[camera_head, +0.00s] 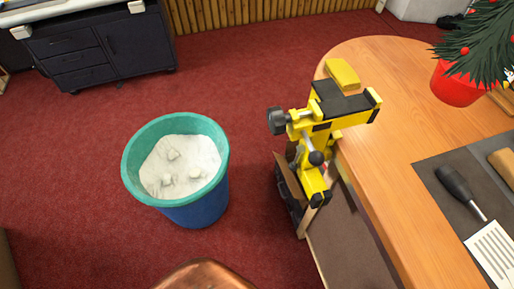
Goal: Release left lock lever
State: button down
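A yellow and black vise-like clamp (322,125) stands at the left edge of the wooden bench. A black round knob (277,121) sticks out on its left side. A short lever with a black ball end (316,158) shows on its near side, slanting down to the right. I cannot tell for sure whether this is the left lock lever, and no second ball-ended lever is clearly visible. A yellow block (342,73) lies at the clamp's far end by a black flat top. My gripper is not in view.
A teal-rimmed blue bin (192,205) stands left of the clamp. Dark drawers (75,52) stand far left.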

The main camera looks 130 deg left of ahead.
aim_at(293, 166)
jog(key=u, duration=4.7)
jog(key=i, duration=0.4)
jog(key=u, duration=0.6)
